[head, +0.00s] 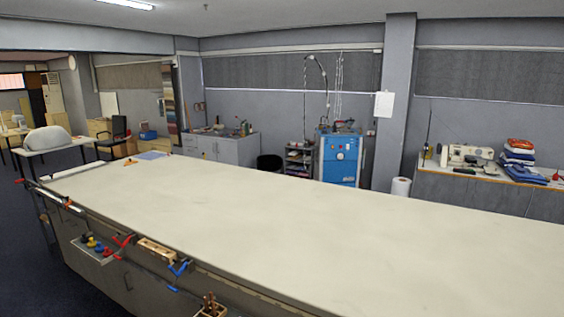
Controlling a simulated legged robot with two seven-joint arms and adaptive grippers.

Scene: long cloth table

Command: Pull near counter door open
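A long cloth-topped table (320,225) fills the foreground. Its dark front side (95,270) shows at the lower left, with what looks like a small vertical handle (127,281) on it. A grey counter (238,151) with door fronts (208,147) stands against the back wall, and its doors look shut. I cannot tell which door is the near counter door. Neither of my grippers is in view.
Clamps and small tools, one red (122,241) and one blue (178,274), hang along the table's near edge. A blue machine (340,158) and a black bin (269,163) stand behind the table. Dark floor (30,260) is clear at the left.

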